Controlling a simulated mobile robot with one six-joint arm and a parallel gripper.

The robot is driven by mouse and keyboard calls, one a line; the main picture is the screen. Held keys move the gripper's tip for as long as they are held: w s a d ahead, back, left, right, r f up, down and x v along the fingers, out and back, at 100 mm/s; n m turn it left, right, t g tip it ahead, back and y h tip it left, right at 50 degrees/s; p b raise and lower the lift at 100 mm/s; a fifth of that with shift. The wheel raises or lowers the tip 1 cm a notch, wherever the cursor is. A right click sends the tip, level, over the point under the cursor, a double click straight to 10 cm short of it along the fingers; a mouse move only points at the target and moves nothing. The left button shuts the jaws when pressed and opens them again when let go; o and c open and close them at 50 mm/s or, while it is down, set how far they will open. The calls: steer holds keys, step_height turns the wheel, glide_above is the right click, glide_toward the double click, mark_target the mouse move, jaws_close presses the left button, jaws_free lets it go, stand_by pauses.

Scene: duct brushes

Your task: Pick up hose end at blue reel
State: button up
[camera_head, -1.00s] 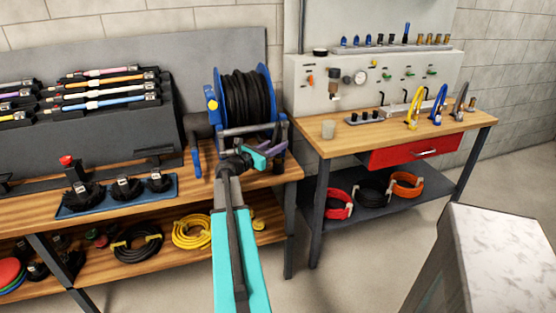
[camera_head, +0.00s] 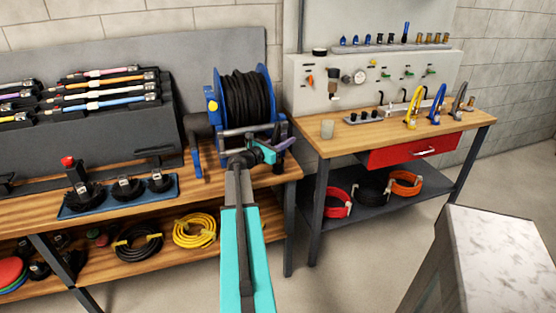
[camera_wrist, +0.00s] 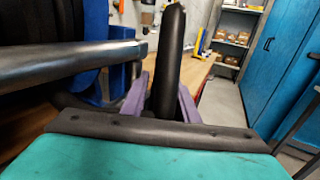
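The blue reel (camera_head: 213,92) stands on the wooden bench, wound with black hose (camera_head: 246,97). A dark upright hose end (camera_wrist: 168,60) shows in the wrist view, in front of the reel's metal bar. My gripper (camera_head: 284,146) is at the reel's lower right front. In the wrist view my gripper (camera_wrist: 164,82) has its purple fingers apart, one on each side of the hose end. A thin gap seems to show at the left finger; contact on the right is unclear.
A metal bar (camera_wrist: 70,62) of the reel lies close to the left of my gripper. A blue-handled crank (camera_head: 197,162) hangs at the reel's left. A grey-white block (camera_head: 505,250) stands at front right.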

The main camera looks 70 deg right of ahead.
steer(key=shift+c, duration=0.3)
jaws_close()
steer(key=shift+r, duration=0.25)
step_height(320, 180, up, 18)
steer(key=b, duration=0.2)
steer(key=shift+f, duration=0.2)
stand_by(0.8)
